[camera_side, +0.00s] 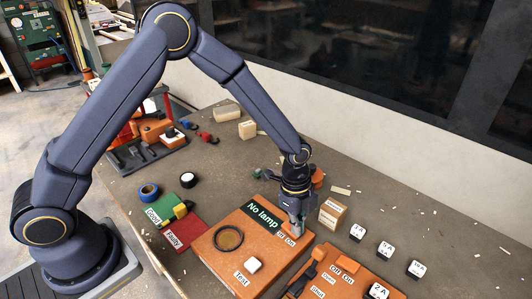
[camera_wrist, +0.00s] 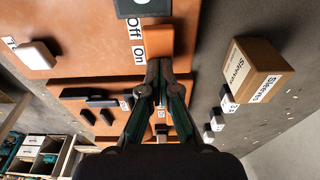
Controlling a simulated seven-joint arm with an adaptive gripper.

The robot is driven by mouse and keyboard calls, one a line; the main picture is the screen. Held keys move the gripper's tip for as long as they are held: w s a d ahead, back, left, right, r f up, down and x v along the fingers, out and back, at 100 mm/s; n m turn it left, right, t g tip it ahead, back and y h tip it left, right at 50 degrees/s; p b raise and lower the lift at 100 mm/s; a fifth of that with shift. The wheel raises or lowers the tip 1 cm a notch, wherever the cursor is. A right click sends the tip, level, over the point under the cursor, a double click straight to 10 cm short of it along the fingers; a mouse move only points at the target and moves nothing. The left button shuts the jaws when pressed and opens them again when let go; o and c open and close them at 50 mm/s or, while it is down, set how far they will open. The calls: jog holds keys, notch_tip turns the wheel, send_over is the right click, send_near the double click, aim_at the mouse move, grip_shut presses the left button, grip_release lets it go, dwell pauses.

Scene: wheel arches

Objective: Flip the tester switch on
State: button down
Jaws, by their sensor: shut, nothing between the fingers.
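The tester (camera_side: 205,255) is an orange box on the bench. Its dark display (camera_side: 262,216) reads "No lamp". It has a dark round ring (camera_side: 228,238) and a white button (camera_side: 253,264) labelled "Test". The tester switch (camera_wrist: 158,40) shows in the wrist view as an orange block beside the "Off" and "On" labels (camera_wrist: 138,55). My gripper (camera_wrist: 160,68) is shut and empty, its tips at the "On" end of the switch; I cannot tell whether they touch. In the side view my gripper (camera_side: 298,226) points down at the tester's right side and hides the switch.
A "Sleeves" box (camera_side: 332,212) stands close right of my gripper. Several white labelled blocks (camera_side: 386,249) lie farther right. Green and red mats (camera_side: 187,235) lie left of the tester.

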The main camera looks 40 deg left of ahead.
aim_at(286, 223)
jog(key=shift+a, duration=0.25)
jog(key=shift+a+r, duration=0.15)
jog(key=shift+a, duration=0.5)
notch_tip(286, 223, up, 14)
jog(key=a, duration=0.3)
dwell(0.4)
jog(key=shift+d+h, duration=0.5)
jog(key=shift+d, duration=0.1)
